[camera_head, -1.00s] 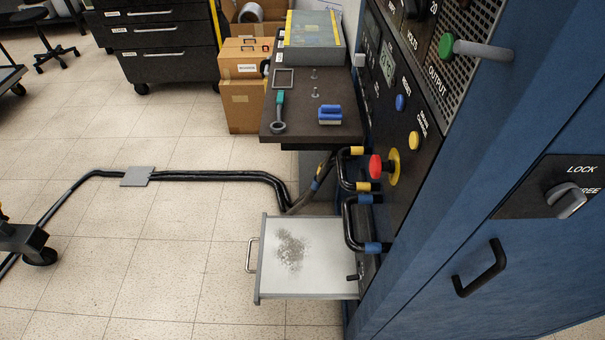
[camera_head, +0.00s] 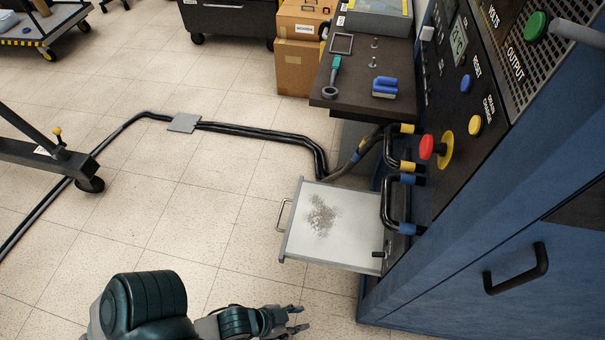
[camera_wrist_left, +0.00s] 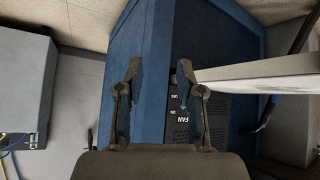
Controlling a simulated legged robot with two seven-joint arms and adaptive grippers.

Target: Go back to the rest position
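My left gripper (camera_head: 292,322) shows at the bottom of the head view, below and in front of the pulled-out drawer and apart from it. In the left wrist view its two fingers (camera_wrist_left: 160,85) are spread apart with nothing held between them. My right gripper is not in either view. The blue machine cabinet (camera_head: 470,240) fills the right side of the head view. Its drawer (camera_head: 345,240) is open and holds a patch of grey grains (camera_head: 321,215).
A dark side table (camera_head: 360,105) holds a wrench-like tool (camera_head: 332,80) and a blue brush (camera_head: 385,87). Cardboard boxes (camera_head: 300,65) stand beside it. Thick black cables (camera_head: 255,132) run over the floor. A wheeled stand (camera_head: 60,160) is at the left.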

